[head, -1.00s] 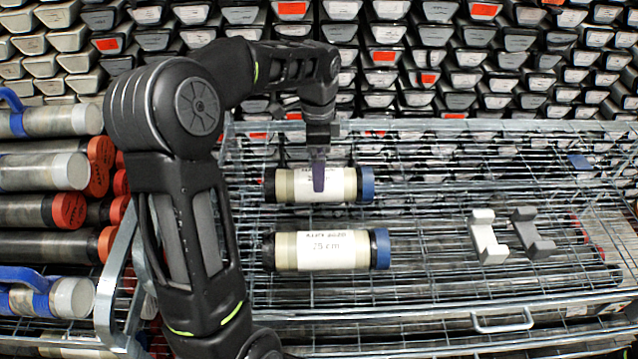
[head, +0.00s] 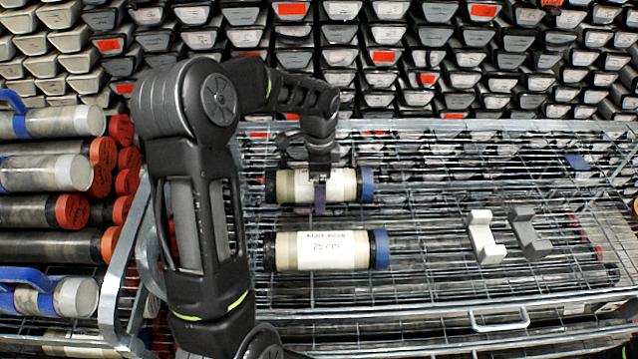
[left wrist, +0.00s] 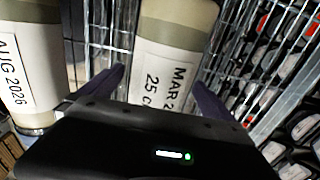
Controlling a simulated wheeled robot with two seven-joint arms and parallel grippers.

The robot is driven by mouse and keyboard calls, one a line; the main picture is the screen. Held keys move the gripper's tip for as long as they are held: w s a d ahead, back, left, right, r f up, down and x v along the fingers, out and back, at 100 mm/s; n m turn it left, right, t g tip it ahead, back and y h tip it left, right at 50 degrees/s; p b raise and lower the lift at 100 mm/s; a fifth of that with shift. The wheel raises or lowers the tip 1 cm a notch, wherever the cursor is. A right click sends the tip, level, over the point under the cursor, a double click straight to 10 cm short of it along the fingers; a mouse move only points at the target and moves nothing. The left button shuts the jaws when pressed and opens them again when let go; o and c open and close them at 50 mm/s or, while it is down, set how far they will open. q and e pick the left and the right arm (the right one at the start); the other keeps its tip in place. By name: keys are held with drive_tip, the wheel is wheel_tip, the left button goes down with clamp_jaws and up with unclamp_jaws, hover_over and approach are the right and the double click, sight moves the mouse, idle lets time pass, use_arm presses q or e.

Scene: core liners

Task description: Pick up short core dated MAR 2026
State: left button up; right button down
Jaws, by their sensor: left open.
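The MAR core (head: 343,184) is a short, pale cylinder with a white label, a dark left end and a blue right cap. It lies on the wire rack's far side. In the left wrist view its label (left wrist: 168,68) reads "MAR 2…" and "25 c…", the rest being hidden. My left gripper (head: 319,196) is open over its middle, with purple fingers. In the left wrist view the fingers (left wrist: 157,78) stand on either side of the core; I cannot tell whether they touch it. My right gripper is not in view.
A similar core (head: 330,250), labelled AUG 2026 in the left wrist view (left wrist: 20,65), lies parallel on the near side. A light cradle (head: 486,237) and a dark cradle (head: 529,232) stand to the right. Long capped tubes (head: 45,210) are stacked at left.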

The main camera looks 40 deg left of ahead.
use_arm(q)
drive_tip(key=shift+c, duration=0.3)
drive_tip(key=c, duration=2)
drive_tip(key=shift+w+r, duration=0.1)
drive_tip(key=shift+r, duration=0.05)
drive_tip(key=shift+c, duration=0.3)
wheel_tip(320, 180, up, 10)
drive_tip(key=shift+b, duration=0.55)
